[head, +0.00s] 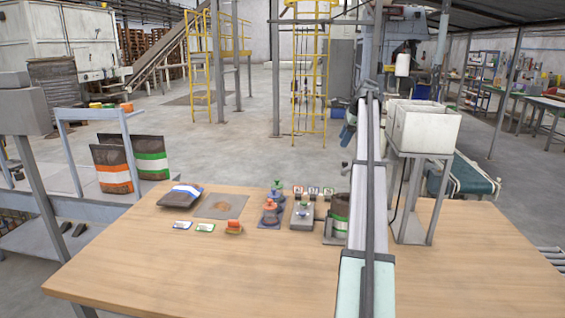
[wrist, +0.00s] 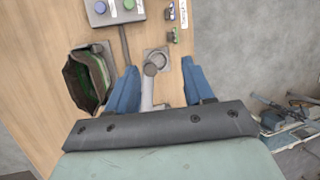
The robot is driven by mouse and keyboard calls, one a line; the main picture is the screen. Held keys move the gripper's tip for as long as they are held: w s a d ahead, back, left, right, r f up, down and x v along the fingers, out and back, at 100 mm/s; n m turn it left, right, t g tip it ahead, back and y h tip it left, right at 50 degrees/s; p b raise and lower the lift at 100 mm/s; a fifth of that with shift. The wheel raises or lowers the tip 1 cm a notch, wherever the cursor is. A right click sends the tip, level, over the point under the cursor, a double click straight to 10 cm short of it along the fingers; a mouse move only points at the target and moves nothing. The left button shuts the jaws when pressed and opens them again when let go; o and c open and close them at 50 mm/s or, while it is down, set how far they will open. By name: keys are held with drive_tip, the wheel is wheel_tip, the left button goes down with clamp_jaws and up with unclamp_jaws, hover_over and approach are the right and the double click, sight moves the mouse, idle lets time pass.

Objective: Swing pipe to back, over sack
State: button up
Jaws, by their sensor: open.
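In the wrist view my gripper (wrist: 158,82) is open, with its two blue fingers apart. A grey pipe (wrist: 147,92) with a rounded top lies between the fingers, above a square grey base plate; I cannot tell whether a finger touches it. The open brown and green sack (wrist: 88,80) stands left of the left finger, beside the pipe and not under it. In the head view the sack (head: 341,212) shows partly, left of my arm. My arm hides the pipe and gripper there.
White bins (head: 424,128) stand on a frame right of my arm. The table's front left is clear.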

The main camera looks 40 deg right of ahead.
drive_tip(key=w+a+f+n+h, duration=0.1)
drive_tip(key=w+a+f+n, duration=0.5)
drive_tip(key=n, duration=0.6)
drive_tip(key=w+a+f+n+h, duration=0.1)
drive_tip(key=w+a+f+n, duration=0.5)
drive_tip(key=w+a+n, duration=0.3)
drive_tip(key=shift+w+a+f+n+t, duration=0.2)
drive_tip(key=shift+w+a+n+t, duration=0.2)
drive_tip(key=shift+w+n, duration=1.55)
drive_tip(key=s+d+r+m+y, duration=0.1)
drive_tip(key=s+d+r+m, duration=0.75)
drive_tip(key=s+m, duration=0.5)
drive_tip(key=s+d+r+m+y, duration=0.2)
drive_tip(key=s+d+r+m, duration=0.7)
drive_tip(key=m, duration=0.8)
drive_tip(key=shift+m+g, duration=0.3)
drive_tip(key=shift+g, duration=0.2)
drive_tip(key=s+x, duration=0.1)
drive_tip(key=x, duration=0.8)
drive_tip(key=s+d+f+x, duration=0.1)
drive_tip(key=x, duration=0.4)
drive_tip(key=shift+s+d+f, duration=0.1)
drive_tip(key=shift+s+f, duration=0.1)
drive_tip(key=shift+s, duration=0.05)
